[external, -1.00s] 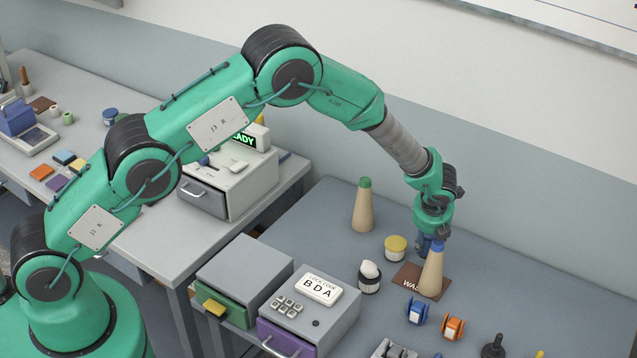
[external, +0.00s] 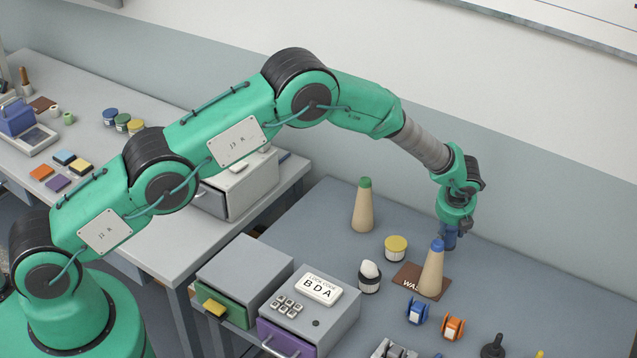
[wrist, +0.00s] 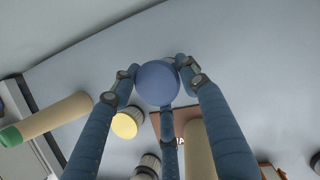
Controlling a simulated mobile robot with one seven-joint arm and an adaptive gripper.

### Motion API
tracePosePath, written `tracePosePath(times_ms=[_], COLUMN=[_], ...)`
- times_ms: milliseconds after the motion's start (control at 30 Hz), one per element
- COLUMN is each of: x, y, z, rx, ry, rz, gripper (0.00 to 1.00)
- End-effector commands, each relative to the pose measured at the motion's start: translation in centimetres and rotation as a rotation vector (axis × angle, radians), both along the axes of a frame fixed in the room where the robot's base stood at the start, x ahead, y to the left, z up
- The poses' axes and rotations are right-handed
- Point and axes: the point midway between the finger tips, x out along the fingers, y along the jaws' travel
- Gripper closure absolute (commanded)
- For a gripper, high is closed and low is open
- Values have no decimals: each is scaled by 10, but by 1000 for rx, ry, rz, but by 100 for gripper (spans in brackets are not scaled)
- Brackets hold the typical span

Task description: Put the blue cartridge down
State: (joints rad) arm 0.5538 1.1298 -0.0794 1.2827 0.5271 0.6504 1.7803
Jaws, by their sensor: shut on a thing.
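The blue cartridge (wrist: 157,83) shows in the wrist view as a rounded blue end between my fingers. My gripper (wrist: 158,90) is shut on it. In the external view my gripper (external: 449,238) is low over the grey table's back part, behind the blue-tipped cone. The fingers, blue too, hide most of the cartridge there. I cannot tell whether it touches the table.
A blue-tipped cone (external: 432,272) stands close by on a brown mat (external: 408,271). A yellow-lidded jar (external: 396,248), a white-topped jar (external: 370,278) and a green-tipped cone (external: 363,206) stand to the left. Blue (external: 416,311) and orange (external: 453,323) spools lie in front. The table right of my gripper is clear.

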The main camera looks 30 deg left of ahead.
Motion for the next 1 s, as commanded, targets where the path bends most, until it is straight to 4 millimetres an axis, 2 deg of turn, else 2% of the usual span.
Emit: tracePosePath(times_ms=[167, 533, 1000], x=[0, 0, 0], y=[0, 0, 0], z=[-3, -31, -37], rx=[0, 1, 0], ry=[0, -1, -1], rz=[0, -1, 0], gripper=[86, 86, 86])
